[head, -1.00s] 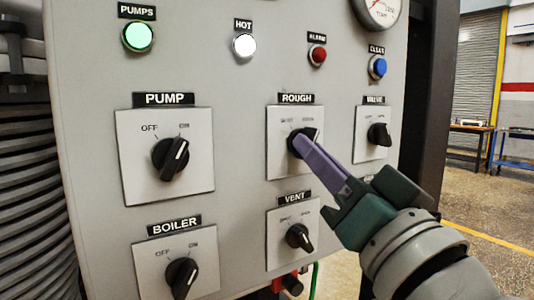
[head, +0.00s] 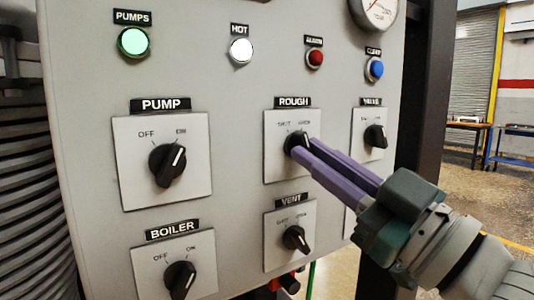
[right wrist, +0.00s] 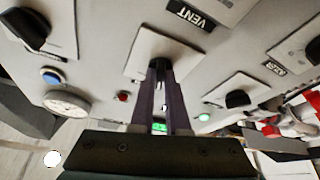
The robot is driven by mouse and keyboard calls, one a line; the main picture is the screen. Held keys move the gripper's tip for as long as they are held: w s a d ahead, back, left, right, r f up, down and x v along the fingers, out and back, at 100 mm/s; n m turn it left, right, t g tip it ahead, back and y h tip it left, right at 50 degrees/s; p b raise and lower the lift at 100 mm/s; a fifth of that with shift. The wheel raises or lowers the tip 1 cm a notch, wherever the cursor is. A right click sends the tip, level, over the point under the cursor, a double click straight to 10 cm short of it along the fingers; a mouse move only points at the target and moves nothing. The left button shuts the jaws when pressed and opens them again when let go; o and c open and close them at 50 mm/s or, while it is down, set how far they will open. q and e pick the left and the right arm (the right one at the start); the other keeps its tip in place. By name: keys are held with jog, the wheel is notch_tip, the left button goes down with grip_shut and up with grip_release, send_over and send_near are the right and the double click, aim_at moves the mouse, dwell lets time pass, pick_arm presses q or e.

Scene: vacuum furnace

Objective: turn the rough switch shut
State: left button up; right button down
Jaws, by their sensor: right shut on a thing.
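The ROUGH switch is a black rotary knob (head: 293,143) on a light square plate (head: 281,171), marked SHUT at upper left and OPEN at upper right. My right gripper (head: 304,149) reaches it from the lower right, its two purple fingers closed on the knob and partly covering it. The visible pale pointer mark seems to lean toward OPEN, though the fingers hide part of it. In the right wrist view the fingers (right wrist: 159,75) straddle the dark knob (right wrist: 157,63). My left gripper is not in view.
The VENT knob (head: 295,238) is just below, and the VALVE knob (head: 375,136) is close on the right. The PUMP knob (head: 167,164) and BOILER knob (head: 180,279) are left. The green PUMPS lamp (head: 133,42) and white HOT lamp (head: 241,51) are lit.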

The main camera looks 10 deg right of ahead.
jog(key=shift+d+n+g+y, duration=0.1)
jog(key=shift+n+g+y, duration=0.35)
jog(key=shift+n, duration=0.85)
jog(key=c, duration=0.9)
grip_release()
jog(key=b+v, duration=0.1)
jog(key=v, duration=0.9)
